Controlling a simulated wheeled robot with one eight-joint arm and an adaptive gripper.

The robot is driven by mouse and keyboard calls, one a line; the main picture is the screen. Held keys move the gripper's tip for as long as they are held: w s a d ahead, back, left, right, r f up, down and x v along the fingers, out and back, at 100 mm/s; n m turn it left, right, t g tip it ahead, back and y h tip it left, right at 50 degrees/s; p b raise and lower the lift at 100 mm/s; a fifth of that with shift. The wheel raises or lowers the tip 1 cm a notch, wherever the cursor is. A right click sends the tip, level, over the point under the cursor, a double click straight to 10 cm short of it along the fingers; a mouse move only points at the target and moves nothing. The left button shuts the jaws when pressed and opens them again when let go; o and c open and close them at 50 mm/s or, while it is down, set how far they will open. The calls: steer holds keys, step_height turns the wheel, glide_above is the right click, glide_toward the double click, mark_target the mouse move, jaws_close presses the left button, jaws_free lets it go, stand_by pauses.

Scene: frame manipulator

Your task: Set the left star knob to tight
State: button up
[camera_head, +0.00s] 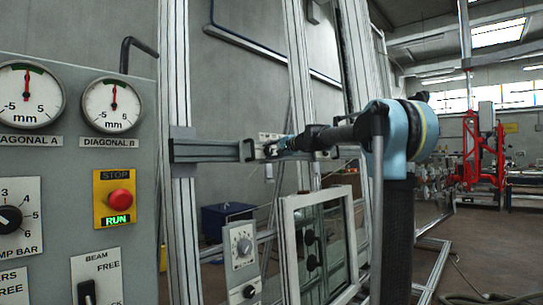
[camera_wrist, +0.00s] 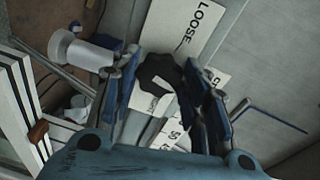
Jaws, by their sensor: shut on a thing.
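The black star knob (camera_wrist: 160,74) sits between the two blue fingers of my gripper (camera_wrist: 161,66) in the wrist view. The gripper is shut on it. A white label plate (camera_wrist: 186,24) with the word LOOSE lies beside the knob; the rest of its lettering is partly hidden by the fingers. In the head view my gripper (camera_head: 271,149) reaches left to a small pale plate on the horizontal rail (camera_head: 205,150). The knob is too small and covered there to make out. I cannot tell the knob's exact setting.
A grey panel (camera_head: 140,190) with dials, switches and a red stop button (camera_head: 119,199) stands at left. Aluminium uprights (camera_head: 176,80) stand around the rail. A white-framed window (camera_head: 290,245) is below my arm. A bent rod (camera_wrist: 265,118) shows right of my fingers.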

steer(key=shift+o, duration=0.2)
steer(key=m+g, duration=0.1)
steer(key=m, duration=0.5)
steer(key=shift+d, duration=0.1)
steer(key=m, duration=0.4)
steer(key=shift+w+m+g+y, duration=0.1)
steer(key=shift+m+g+y, duration=0.2)
steer(key=shift+g, duration=0.1)
steer(key=shift+c, duration=0.2)
steer(key=o, duration=1.1)
steer(key=shift+w, duration=0.1)
steer(key=shift+r, duration=0.1)
steer(key=v, duration=1.2)
